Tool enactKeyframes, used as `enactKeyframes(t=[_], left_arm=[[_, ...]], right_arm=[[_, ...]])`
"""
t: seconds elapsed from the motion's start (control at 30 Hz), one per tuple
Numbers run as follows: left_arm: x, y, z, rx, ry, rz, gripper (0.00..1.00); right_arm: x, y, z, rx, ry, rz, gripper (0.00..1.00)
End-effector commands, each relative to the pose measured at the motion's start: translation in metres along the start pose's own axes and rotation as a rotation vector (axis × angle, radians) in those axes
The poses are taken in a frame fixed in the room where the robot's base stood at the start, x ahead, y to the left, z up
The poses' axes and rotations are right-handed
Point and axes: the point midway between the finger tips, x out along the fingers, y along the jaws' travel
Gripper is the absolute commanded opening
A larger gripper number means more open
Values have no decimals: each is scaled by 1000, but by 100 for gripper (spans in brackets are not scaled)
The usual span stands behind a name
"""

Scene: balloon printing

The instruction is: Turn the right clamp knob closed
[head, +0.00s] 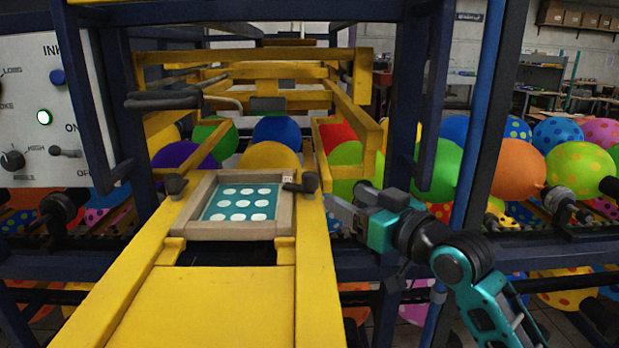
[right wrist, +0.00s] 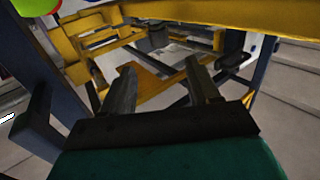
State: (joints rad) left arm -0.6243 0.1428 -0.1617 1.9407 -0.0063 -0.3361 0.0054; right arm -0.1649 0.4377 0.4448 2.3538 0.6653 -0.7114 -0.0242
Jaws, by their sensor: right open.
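The right clamp knob (head: 303,183) is a dark knob at the right side of the framed printing screen (head: 238,234), which has a teal field with white dots. The left clamp knob (head: 175,185) is at the frame's left side. My right gripper (head: 341,212) is open and empty, to the right of the right clamp knob and apart from it, beside the yellow rail. In the right wrist view its two dark fingers (right wrist: 163,88) stand apart with nothing between them. I cannot make out the knob in that view. My left gripper is not in view.
Yellow rails (head: 322,285) run along both sides of the screen. Colourful balloons (head: 515,168) fill racks behind and beside the machine. A control panel (head: 45,110) is at the left.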

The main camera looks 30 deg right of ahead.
Motion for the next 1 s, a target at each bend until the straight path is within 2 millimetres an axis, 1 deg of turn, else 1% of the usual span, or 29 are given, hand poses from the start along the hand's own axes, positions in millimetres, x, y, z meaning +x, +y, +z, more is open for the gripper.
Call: enactKeyframes(t=[0.17, 0.5, 0.6, 0.7, 0.8, 1.0], left_arm=[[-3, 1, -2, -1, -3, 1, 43], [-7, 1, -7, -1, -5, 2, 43], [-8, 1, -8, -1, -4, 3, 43], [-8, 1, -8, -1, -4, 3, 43], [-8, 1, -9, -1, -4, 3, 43], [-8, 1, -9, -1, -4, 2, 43]], right_arm=[[24, 0, -3, 1, 3, 0, 61], [87, 0, -2, 3, 1, 0, 61], [102, 0, -2, 1, 1, 1, 61], [113, 0, -1, 0, 1, 1, 61], [120, 0, -1, 1, 1, 1, 61], [123, 0, 0, 0, 0, 0, 61]])
